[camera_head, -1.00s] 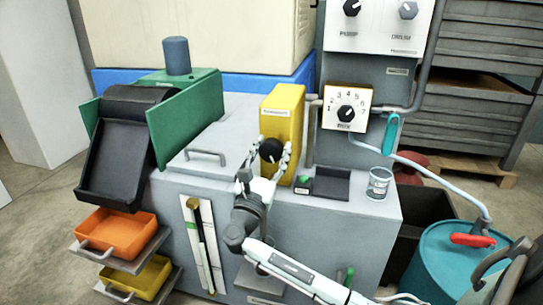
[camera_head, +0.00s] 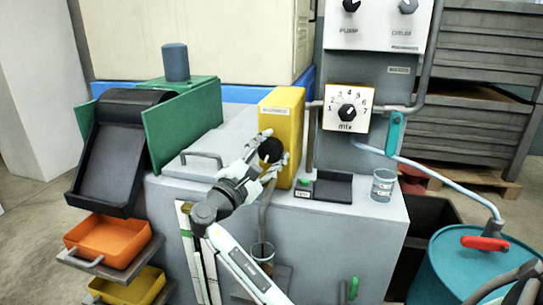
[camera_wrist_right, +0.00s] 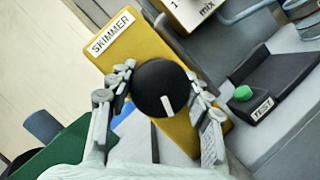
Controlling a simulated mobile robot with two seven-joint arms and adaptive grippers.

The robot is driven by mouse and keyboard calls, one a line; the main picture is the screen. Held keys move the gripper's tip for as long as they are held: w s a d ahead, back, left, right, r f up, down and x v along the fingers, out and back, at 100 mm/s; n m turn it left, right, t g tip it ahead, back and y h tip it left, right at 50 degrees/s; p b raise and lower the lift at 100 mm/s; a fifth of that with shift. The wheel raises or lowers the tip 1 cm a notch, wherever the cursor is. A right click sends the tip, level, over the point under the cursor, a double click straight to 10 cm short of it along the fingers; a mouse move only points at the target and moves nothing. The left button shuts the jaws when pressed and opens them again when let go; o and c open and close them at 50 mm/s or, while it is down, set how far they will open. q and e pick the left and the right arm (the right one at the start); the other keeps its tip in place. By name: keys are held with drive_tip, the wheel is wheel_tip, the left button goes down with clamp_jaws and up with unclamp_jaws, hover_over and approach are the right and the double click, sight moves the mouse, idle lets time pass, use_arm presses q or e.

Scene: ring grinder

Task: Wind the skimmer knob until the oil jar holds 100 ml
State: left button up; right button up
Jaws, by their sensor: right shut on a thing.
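The yellow skimmer (camera_head: 281,118) stands on the grey machine top, with a round black knob (camera_head: 270,150) on its face. My right gripper (camera_head: 271,151) is shut on this knob, one finger on each side. In the right wrist view the knob (camera_wrist_right: 160,87) shows a white pointer mark, between the fingers (camera_wrist_right: 163,100), beside the "SKIMMER" label. A glass jar (camera_head: 262,252) with brownish contents stands on a low shelf below the skimmer's pipe (camera_head: 264,216). My arm partly covers it, and its level is too small to read. My left gripper is not in view.
A black test pad (camera_head: 332,187) with a green button and a clear labelled beaker (camera_head: 383,184) stand to the right. The mix dial (camera_head: 347,112) is behind. A teal drum (camera_head: 480,265) is at the right. Orange (camera_head: 108,238) and yellow trays (camera_head: 135,288) are at the left.

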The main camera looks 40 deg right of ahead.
drive_tip(key=m+g, duration=0.1)
drive_tip(key=m, duration=0.1)
drive_tip(key=m+g+y+b, duration=0.1)
drive_tip(key=m, duration=0.2)
drive_tip(key=shift+f, duration=0.1)
drive_tip(key=shift+m+y, duration=0.3)
drive_tip(key=shift+m, duration=0.6)
drive_tip(key=shift+m+y, duration=0.3)
drive_tip(key=shift+m, duration=0.5)
drive_tip(key=shift+m+g+y, duration=0.3)
drive_tip(key=shift+m, duration=0.3)
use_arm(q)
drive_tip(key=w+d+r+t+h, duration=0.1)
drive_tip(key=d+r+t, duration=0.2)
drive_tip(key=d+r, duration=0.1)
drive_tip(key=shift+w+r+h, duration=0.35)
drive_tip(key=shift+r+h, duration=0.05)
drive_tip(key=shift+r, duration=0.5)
use_arm(e)
drive_tip(key=shift+f+m+y, duration=0.1)
drive_tip(key=shift+m+y, duration=0.2)
drive_tip(key=shift+m, duration=0.3)
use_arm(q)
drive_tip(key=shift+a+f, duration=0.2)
use_arm(e)
drive_tip(key=o, duration=1.2)
drive_tip(key=shift+s, duration=0.1)
drive_tip(key=shift+c, duration=0.2)
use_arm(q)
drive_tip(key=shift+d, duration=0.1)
